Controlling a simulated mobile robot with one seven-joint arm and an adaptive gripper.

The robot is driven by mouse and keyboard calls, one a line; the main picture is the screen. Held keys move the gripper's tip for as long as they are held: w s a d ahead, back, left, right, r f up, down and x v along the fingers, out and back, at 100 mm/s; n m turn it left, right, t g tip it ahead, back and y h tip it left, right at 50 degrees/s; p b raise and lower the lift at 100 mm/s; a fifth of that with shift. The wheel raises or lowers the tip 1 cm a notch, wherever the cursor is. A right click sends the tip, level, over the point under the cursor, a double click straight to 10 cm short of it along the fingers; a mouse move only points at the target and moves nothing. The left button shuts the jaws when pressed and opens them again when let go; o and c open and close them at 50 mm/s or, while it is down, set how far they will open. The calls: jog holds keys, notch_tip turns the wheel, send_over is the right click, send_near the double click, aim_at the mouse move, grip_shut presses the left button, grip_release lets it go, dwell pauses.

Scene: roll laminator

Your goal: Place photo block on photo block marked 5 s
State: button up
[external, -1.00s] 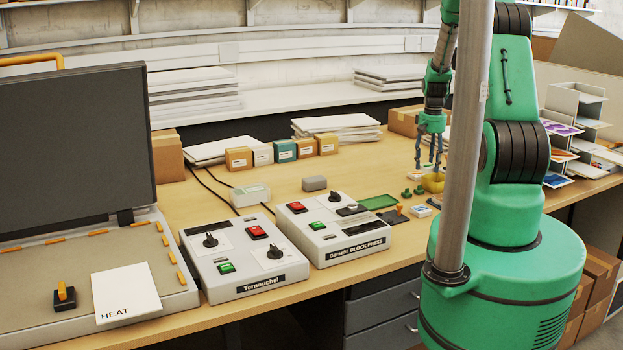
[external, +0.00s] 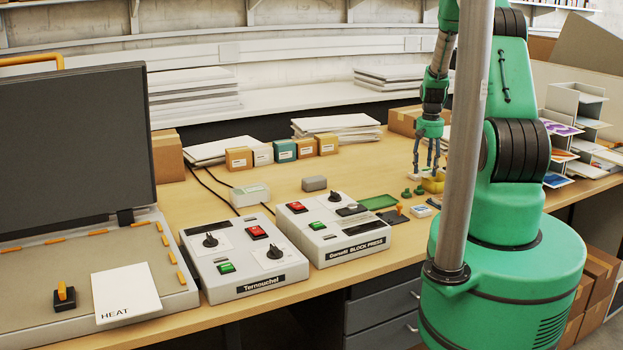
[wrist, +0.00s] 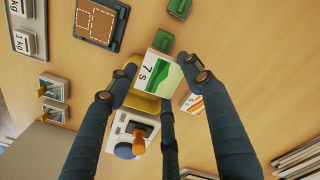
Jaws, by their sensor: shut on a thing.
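My gripper (external: 429,166) hangs over the right part of the table. In the wrist view my gripper (wrist: 163,84) has its fingers around a photo block (wrist: 158,71) with a green picture and the label "7 s". A yellow holder (wrist: 142,101) lies under and beside the held block; it also shows in the external view (external: 434,185). A white block with orange stripes (wrist: 192,103) lies to the right of it and seems to be the small white block in the external view (external: 414,177). I can read no "5 s" mark.
Green knobbed pieces (wrist: 161,41), a dark pad with dashed squares (wrist: 98,20) and a white device with an orange knob (wrist: 118,131) lie close by. Picture blocks with yellow tabs (wrist: 53,88) stand at left. The block press (external: 333,228) is left of my arm.

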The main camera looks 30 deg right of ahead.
jog(key=w+d, duration=0.2)
jog(key=w, duration=0.2)
jog(key=w+d+f+p, duration=0.1)
jog(key=w+d, duration=0.1)
jog(key=w, duration=0.2)
jog(key=w+d, duration=0.2)
jog(key=w, duration=0.2)
jog(key=shift+d+f+p, duration=0.15)
jog(key=shift+d+p, duration=0.05)
jog(key=shift+p, duration=0.1)
jog(key=shift+f+p, duration=0.35)
jog(key=shift+f, duration=1.4)
jog(key=shift+f, duration=0.2)
jog(key=o, duration=1.4)
jog(key=shift+r, duration=0.2)
notch_tip(320, 180, up, 12)
jog(key=b, duration=0.1)
jog(key=shift+b, duration=0.3)
